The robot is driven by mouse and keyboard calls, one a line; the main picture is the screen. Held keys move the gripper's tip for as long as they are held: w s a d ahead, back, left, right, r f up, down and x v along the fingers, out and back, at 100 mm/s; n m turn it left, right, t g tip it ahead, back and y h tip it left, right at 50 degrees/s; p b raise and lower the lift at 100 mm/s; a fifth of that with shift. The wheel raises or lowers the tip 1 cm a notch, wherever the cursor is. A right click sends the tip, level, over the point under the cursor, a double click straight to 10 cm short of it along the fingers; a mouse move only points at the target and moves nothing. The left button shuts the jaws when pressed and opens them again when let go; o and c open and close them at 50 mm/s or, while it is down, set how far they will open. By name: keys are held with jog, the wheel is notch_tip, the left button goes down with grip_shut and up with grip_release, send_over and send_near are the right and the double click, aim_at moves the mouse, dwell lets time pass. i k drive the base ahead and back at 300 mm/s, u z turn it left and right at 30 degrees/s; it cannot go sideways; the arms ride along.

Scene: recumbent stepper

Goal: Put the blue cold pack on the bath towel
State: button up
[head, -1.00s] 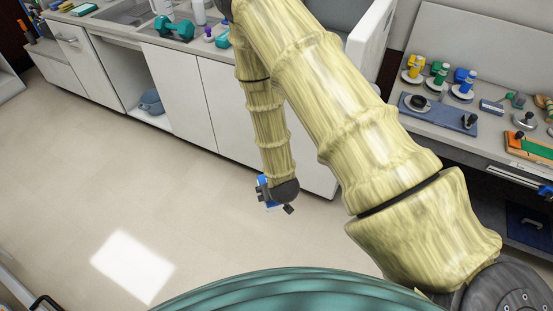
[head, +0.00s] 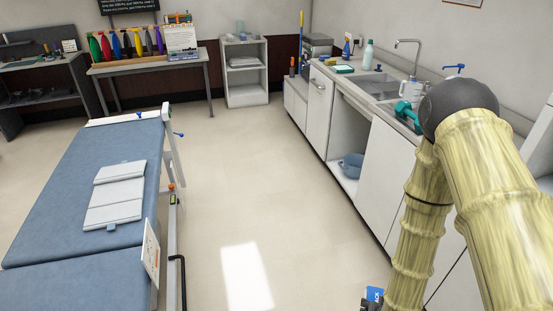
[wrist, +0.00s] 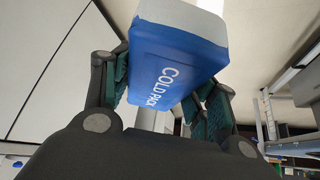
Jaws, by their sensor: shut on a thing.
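The blue cold pack (wrist: 175,62), with white lettering and a pale end, is held between the fingers of my gripper (wrist: 160,85) in the wrist view. In the head view only a bit of the cold pack (head: 374,294) shows at the bottom edge, beside the dark gripper (head: 371,305), low in front of the cabinets.
The table's side has a rail (head: 172,245) and a hanging white card (head: 150,254). Clear floor (head: 235,180) lies between table and cabinets (head: 345,140). A sink counter with a teal dumbbell (head: 408,115) is at right. A shelf (head: 245,75) stands at the back.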

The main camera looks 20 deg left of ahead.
aim_at(116, 190)
jog(key=i, duration=2.55)
jog(key=u, duration=2.85)
